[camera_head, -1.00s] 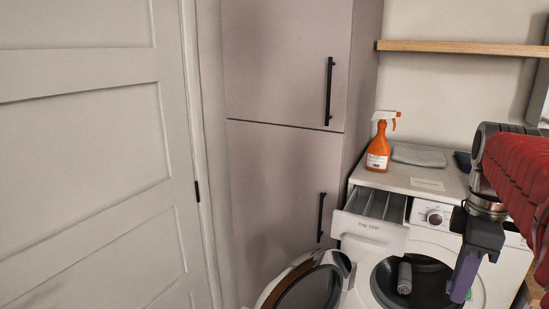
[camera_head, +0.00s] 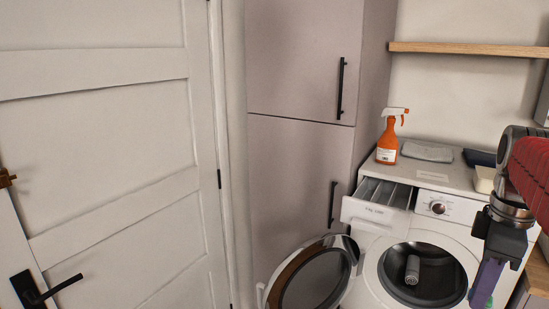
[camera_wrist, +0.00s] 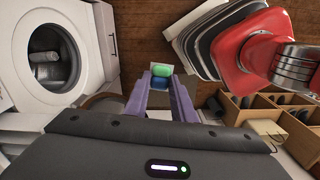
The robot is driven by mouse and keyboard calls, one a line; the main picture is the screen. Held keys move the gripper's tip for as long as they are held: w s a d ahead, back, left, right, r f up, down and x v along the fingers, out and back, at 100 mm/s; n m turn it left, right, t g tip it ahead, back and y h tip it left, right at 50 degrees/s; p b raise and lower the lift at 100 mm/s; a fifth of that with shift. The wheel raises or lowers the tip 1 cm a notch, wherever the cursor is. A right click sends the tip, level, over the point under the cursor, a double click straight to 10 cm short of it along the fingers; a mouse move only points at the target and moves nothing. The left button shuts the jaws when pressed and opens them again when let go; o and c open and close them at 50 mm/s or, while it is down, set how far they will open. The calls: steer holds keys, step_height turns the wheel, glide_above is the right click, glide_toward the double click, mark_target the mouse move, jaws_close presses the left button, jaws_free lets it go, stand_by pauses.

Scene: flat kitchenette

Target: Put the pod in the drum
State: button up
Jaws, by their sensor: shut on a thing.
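The pod (camera_wrist: 160,72), green and blue with a pale edge, is between the purple fingertips of my gripper (camera_wrist: 160,84) in the wrist view. My gripper is shut on it. The drum (camera_head: 437,272) is the dark round opening in the white washing machine, left of my gripper. A grey rolled item (camera_head: 412,268) lies in it. The drum also shows at the upper left of the wrist view (camera_wrist: 70,49), apart from the pod.
The round door (camera_head: 312,285) stands swung open to the left. The detergent drawer (camera_head: 378,213) is pulled out above it. An orange spray bottle (camera_head: 387,145) and a grey cloth (camera_head: 428,151) are on top. A wooden divided box (camera_wrist: 283,122) is at the right in the wrist view.

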steer(key=shift+w+d+m, duration=0.1)
steer(key=shift+d+m, duration=0.2)
steer(key=shift+m, duration=0.2)
steer(key=w+a+f+m, duration=0.2)
steer(key=w+f+m, duration=0.35)
steer(key=w, duration=0.25)
steer(key=w+a+f+m, duration=0.2)
steer(key=w+f+m, duration=0.35)
steer(key=w, duration=0.35)
steer(key=w+a+f+n, duration=0.1)
steer(key=w+a+f, duration=0.1)
steer(key=a+f, duration=0.5)
steer(key=w+a+f+n, duration=0.1)
steer(key=w+a+f, duration=0.2)
steer(key=a+f, duration=0.5)
steer(key=a, duration=0.4)
steer(key=shift+w+a, duration=0.2)
steer(key=shift+a, duration=0.05)
steer(key=shift+f, duration=0.1)
